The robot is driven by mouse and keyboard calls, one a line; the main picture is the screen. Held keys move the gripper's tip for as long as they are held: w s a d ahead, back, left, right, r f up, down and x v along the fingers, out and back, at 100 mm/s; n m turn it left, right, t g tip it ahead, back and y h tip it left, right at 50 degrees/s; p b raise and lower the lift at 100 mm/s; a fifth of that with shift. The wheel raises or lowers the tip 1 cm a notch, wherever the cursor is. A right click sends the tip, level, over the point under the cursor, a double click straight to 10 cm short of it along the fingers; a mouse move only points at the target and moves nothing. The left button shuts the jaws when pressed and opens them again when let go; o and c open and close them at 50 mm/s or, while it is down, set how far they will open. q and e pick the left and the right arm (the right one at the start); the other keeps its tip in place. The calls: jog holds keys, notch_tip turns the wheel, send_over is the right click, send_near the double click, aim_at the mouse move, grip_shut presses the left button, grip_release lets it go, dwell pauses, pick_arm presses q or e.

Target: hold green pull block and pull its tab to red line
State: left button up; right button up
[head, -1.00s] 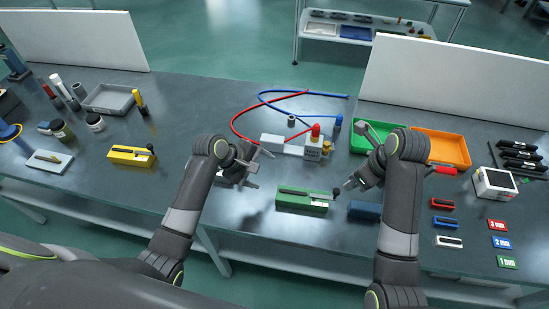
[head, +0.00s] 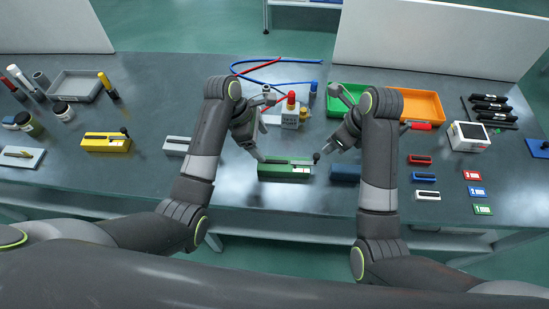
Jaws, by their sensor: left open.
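The green pull block (head: 284,174) lies on the table in front of me, with a dark slot along its top. Its tab, with a black knob (head: 316,157), is at the right end. I cannot make out a red line on it. My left gripper (head: 257,142) is open just behind the block's left end, one finger close to the block; I cannot tell whether it touches. My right gripper (head: 331,144) is just above and right of the black knob. Its fingertips are small and partly hidden by my wrist, so its opening is unclear.
A blue block (head: 344,172) sits close to the green block's right, partly behind my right arm. A grey block (head: 176,147) and a yellow block (head: 105,144) lie to the left. Green (head: 347,103) and orange (head: 420,104) trays stand behind my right arm.

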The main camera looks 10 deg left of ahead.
aim_at(277, 163)
pick_arm(q)
jog(key=x, duration=1.2)
jog(key=shift+d+f, duration=0.1)
jog(key=shift+f, duration=0.25)
jog(key=shift+c, duration=0.3)
